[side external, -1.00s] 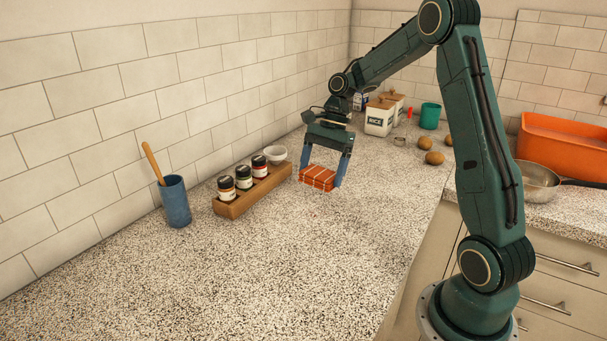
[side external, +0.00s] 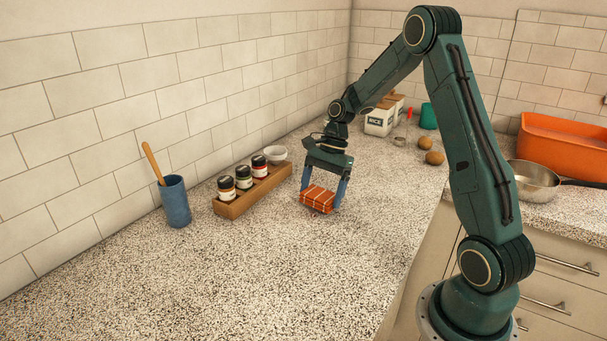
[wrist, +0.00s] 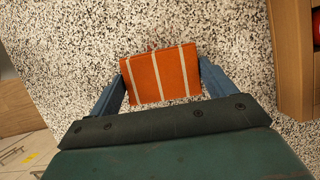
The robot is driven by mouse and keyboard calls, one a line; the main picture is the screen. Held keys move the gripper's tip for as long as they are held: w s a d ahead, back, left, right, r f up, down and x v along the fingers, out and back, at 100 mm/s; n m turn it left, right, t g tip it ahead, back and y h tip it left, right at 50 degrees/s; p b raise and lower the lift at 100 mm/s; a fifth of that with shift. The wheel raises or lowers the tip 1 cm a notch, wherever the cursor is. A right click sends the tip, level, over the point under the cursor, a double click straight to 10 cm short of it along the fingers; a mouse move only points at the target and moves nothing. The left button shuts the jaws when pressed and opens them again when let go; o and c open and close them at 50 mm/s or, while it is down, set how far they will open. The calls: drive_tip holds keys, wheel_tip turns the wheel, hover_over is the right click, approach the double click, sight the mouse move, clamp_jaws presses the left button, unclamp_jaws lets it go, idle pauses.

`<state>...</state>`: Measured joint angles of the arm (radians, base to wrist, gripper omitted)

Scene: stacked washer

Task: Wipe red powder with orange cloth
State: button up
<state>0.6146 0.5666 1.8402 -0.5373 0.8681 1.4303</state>
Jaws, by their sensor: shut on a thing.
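The orange cloth (side external: 317,199) is a folded block with pale stripes. It also shows in the wrist view (wrist: 160,75), between my two blue fingers. My gripper (side external: 322,197) is shut on the cloth and holds it at the speckled counter (side external: 240,270), right of the wooden spice rack. I cannot tell whether the cloth touches the counter. In the wrist view my gripper (wrist: 163,88) grips the cloth by its left and right sides. I see no red powder clearly on the counter; a small reddish speck may show at the cloth's far edge in the wrist view.
A blue cup (side external: 175,202) with a wooden handle is at left. Canisters (side external: 379,120) and brown round items (side external: 434,158) are farther back. The front counter is clear.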

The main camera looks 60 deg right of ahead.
sight(302, 225)
drive_tip(key=shift+f, duration=0.6)
drive_tip(key=shift+a+f, duration=0.25)
drive_tip(key=shift+f, duration=0.1)
drive_tip(key=shift+c, duration=0.4)
drive_tip(key=shift+a, duration=3.4)
drive_tip(key=shift+d, duration=3.3)
drive_tip(key=v, duration=0.2)
drive_tip(key=shift+r, duration=3.2)
drive_tip(key=shift+a, duration=0.1)
